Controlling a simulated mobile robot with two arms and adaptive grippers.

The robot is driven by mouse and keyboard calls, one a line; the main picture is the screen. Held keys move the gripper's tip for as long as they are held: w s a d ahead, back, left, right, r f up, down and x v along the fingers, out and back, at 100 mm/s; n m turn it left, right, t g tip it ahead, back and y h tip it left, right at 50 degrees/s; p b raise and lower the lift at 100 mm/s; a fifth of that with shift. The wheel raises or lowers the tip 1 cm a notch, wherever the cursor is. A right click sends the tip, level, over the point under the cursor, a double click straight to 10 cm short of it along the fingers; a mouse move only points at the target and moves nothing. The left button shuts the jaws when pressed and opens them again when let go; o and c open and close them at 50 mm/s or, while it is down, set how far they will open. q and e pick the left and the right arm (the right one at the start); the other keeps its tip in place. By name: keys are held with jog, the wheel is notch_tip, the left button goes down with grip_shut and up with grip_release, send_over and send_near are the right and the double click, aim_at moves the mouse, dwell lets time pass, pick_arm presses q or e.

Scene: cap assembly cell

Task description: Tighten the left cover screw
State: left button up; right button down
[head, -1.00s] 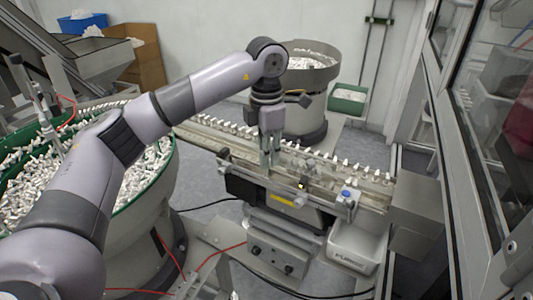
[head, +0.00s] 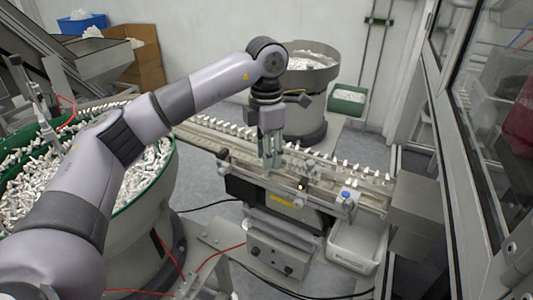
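My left gripper (head: 272,162) points straight down over the linear feed track (head: 318,172), with its fingertips at the track's cover. The fingers look close together, but what lies between them is too small to make out. The left cover screw cannot be told apart here; the fingers may hide it. A small dark knob (head: 223,154) stands at the left end of the track's front side. A small fitting (head: 301,186) sits on the track right of the gripper. My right gripper is not in view.
A large green-rimmed bowl (head: 172,168) full of white parts stands at left, under my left arm. A grey bowl feeder (head: 322,76) stands behind the track. A blue button (head: 346,194) is at the track's right, above a white bin (head: 352,262). A glazed frame closes the right side.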

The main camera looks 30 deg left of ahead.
pick_arm(q)
notch_tip(320, 180, up, 12)
dwell(0.4)
jog(key=shift+f, duration=0.15)
dwell(0.3)
